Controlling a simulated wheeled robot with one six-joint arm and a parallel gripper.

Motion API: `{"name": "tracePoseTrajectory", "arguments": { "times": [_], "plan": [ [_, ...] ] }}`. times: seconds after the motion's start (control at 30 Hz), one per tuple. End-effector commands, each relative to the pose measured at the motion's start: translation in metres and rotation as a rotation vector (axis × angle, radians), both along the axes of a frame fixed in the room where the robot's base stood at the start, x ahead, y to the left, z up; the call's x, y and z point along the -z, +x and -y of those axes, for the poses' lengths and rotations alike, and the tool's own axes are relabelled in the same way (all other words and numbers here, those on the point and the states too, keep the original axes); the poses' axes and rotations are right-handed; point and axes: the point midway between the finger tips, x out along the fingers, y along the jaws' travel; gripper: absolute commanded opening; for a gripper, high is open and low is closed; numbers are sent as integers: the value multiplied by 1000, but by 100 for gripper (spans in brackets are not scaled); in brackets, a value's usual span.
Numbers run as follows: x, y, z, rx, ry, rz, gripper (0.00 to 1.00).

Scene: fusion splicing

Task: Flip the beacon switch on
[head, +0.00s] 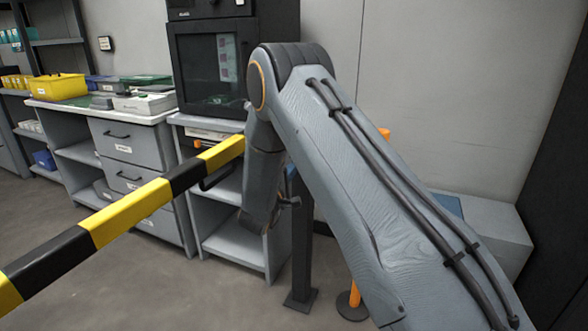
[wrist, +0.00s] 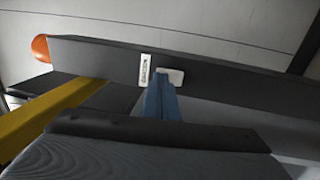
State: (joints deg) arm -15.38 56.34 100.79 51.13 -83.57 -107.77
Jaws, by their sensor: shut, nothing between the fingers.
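In the wrist view an orange beacon dome (wrist: 40,48) sits at the left end of a dark post (wrist: 95,56), which lies sideways in the picture. A small white switch plate (wrist: 172,76) is on the post, beside a white label (wrist: 146,70) with dark lettering. My gripper (wrist: 157,84) shows as blue fingers, shut and empty, its tips overlapping the plate's lower left edge. I cannot tell whether they touch it. The switch's position is not readable. In the head view the post's lower part (head: 300,245) shows, while its top, the beacon and the switch are hidden behind my arm.
A yellow and black barrier bar (head: 135,210) crosses the left of the head view. Behind it stand a drawer bench (head: 130,155) with a yellow bin (head: 58,85) and a dark cabinet (head: 207,70). An orange pole (head: 355,295) stands beside my arm.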

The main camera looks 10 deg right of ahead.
Motion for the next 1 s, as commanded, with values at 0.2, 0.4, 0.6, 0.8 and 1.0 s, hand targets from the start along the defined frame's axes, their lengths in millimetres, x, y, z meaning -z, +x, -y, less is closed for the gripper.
{"name": "tracePoseTrajectory", "arguments": {
  "times": [0.2, 0.4, 0.6, 0.8, 1.0],
  "plan": [
    [-6, 3, 3, 1, 28, -39, 0],
    [-2, 4, 4, 1, 30, -44, 0],
    [-5, -2, -2, 1, 30, -45, 0],
    [-13, -22, -23, 0, 28, -42, 0],
    [-17, -58, -43, 6, 28, -42, 0]
  ]
}}
